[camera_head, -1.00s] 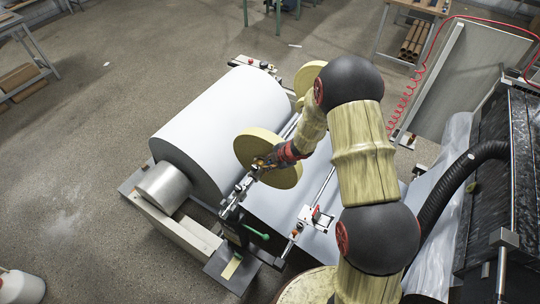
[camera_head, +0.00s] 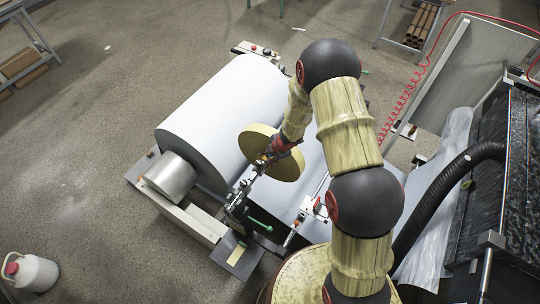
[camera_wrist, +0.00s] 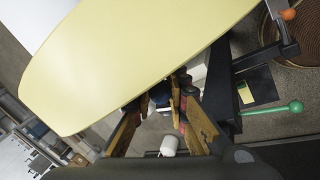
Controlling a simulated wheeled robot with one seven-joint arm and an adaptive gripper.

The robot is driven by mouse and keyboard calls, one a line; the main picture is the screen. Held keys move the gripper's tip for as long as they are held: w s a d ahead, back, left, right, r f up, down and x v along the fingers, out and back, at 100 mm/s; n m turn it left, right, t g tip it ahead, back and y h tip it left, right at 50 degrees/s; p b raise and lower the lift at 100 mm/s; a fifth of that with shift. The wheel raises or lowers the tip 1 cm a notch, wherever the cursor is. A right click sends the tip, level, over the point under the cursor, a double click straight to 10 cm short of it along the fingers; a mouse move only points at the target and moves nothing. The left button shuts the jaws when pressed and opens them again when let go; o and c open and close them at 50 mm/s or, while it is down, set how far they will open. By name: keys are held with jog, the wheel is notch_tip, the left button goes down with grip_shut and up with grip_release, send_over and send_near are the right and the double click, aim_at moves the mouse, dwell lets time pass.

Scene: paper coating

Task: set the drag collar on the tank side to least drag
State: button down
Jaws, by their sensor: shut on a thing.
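My gripper (camera_head: 262,163) is at the near end of the roll stand, in front of a pale yellow disc (camera_head: 284,166) beside the large white roll (camera_head: 222,118). In the wrist view my gripper (camera_wrist: 168,98) has its two brown fingers closed around a small dark part at the disc's edge, which I take to be the drag collar (camera_wrist: 159,98). The fingers hide most of it, and I cannot read any mark or setting. The disc (camera_wrist: 120,55) fills the upper left of the wrist view.
A green-knobbed lever (camera_head: 261,226) sticks out near the stand's near end. It also shows in the wrist view (camera_wrist: 285,107). A corrugated black hose (camera_head: 440,200) is at the right. A white jug (camera_head: 32,271) stands on the floor at lower left, where there is open room.

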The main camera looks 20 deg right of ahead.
jog(key=c, duration=2)
grip_release()
jog(key=v, duration=1.2)
